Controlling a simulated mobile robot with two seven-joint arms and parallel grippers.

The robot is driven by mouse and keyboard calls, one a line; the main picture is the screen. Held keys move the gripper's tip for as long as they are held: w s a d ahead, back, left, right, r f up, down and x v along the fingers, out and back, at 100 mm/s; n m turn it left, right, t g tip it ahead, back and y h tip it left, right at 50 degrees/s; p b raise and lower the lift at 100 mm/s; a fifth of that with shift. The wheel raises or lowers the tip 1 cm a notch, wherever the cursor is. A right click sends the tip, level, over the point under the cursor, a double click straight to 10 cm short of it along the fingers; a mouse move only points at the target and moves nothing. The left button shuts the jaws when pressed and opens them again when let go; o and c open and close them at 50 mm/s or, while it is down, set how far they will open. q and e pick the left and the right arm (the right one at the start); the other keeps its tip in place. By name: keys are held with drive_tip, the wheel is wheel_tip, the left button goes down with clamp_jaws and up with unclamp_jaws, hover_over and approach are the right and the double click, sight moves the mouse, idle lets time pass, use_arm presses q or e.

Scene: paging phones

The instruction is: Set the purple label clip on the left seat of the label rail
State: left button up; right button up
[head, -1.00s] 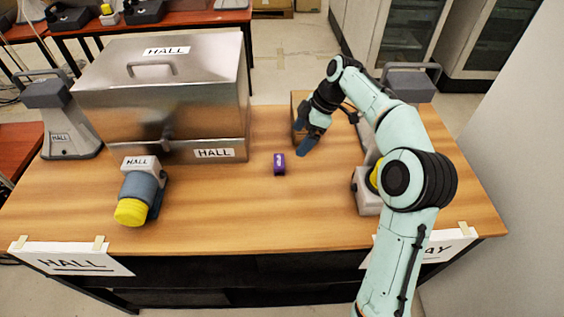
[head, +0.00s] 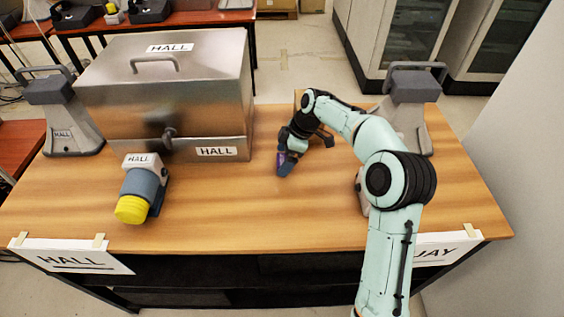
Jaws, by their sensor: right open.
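The purple label clip (head: 281,158) lies on the table right of the steel box. Only a sliver of it shows, because my right gripper covers most of it. My right gripper (head: 284,167) points down at the clip with its fingers open. I cannot tell whether the fingers are around the clip or just above it. I cannot make out the label rail or its left seat; my right arm hides part of the table's right side. My left gripper is not in view.
A steel box (head: 190,90) labelled HALL stands at the back left. A grey-blue device with a yellow end (head: 131,209) lies in front of it. Grey stands rise at the left (head: 62,120) and right (head: 408,112). The table's front middle (head: 260,225) is clear.

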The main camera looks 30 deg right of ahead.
sight(282, 160)
drive_tip(key=shift+x, duration=1)
drive_tip(key=shift+c, duration=0.3)
drive_tip(key=c, duration=1.1)
drive_tip(key=shift+o, duration=0.2)
drive_tip(key=shift+r, duration=0.1)
drive_tip(key=shift+r, duration=0.65)
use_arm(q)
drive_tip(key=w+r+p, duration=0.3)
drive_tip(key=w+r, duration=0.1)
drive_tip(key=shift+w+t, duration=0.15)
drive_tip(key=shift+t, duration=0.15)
use_arm(e)
wheel_tip(282, 160, up, 18)
drive_tip(key=shift+s+r, duration=0.15)
drive_tip(key=shift+r, duration=0.05)
